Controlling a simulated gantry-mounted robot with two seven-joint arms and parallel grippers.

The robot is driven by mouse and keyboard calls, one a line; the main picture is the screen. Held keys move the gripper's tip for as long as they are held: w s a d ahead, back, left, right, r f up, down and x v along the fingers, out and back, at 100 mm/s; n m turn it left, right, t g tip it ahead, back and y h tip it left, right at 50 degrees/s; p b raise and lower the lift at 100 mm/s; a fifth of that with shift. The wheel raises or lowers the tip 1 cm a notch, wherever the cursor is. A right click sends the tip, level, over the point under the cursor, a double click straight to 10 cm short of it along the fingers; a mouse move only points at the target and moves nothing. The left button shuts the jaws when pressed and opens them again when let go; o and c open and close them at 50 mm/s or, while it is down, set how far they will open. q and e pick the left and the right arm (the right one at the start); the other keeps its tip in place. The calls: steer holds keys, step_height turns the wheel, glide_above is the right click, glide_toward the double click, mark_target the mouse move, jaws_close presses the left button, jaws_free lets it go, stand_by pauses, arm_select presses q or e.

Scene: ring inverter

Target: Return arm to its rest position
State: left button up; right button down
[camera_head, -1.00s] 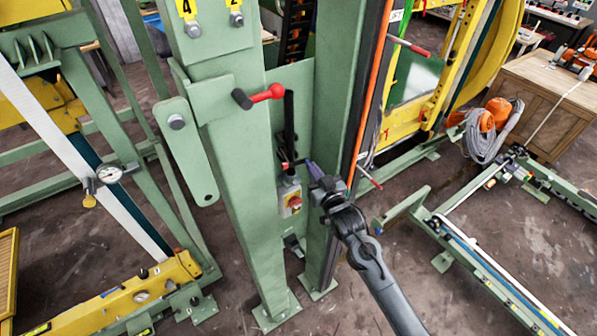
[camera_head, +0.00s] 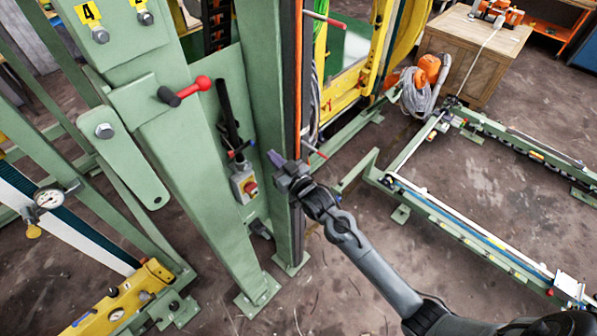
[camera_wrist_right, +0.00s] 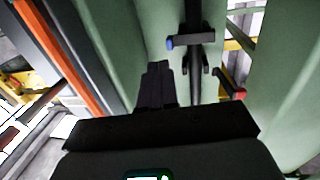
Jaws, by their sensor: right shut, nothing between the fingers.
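My right gripper (camera_head: 277,160) shows in the head view, on my arm that reaches in from the lower right. Its narrow fingers are shut with nothing between them. They point toward the green column, to the right of a small grey switch box with a red knob (camera_head: 250,187), and look apart from it. In the right wrist view the shut dark fingers (camera_wrist_right: 158,84) point at the green frame, with a dark lever bar (camera_wrist_right: 192,42) with a blue end just to the right. My left gripper is not in view.
The green machine frame (camera_head: 195,180) fills the left and middle. A red-knobbed lever (camera_head: 186,90) sticks out above the switch box. A low green rail frame (camera_head: 450,215) and a wooden crate (camera_head: 475,50) stand on the right. The floor between is bare.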

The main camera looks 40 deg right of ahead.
arm_select(q)
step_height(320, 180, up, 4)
steer(key=p, duration=0.5)
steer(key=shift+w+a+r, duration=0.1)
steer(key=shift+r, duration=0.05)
arm_select(e)
steer(key=s+a+f+g, duration=0.1)
steer(key=s+g, duration=0.3)
steer(key=s, duration=0.8)
steer(key=s+a+f+g, duration=0.2)
steer(key=s+g, duration=0.3)
steer(key=s, duration=0.7)
steer(key=s+a+f+n+g+h, duration=0.1)
steer(key=s+g, duration=0.4)
steer(key=s, duration=0.8)
steer(key=shift+a+f, duration=0.45)
steer(key=shift+f, duration=0.35)
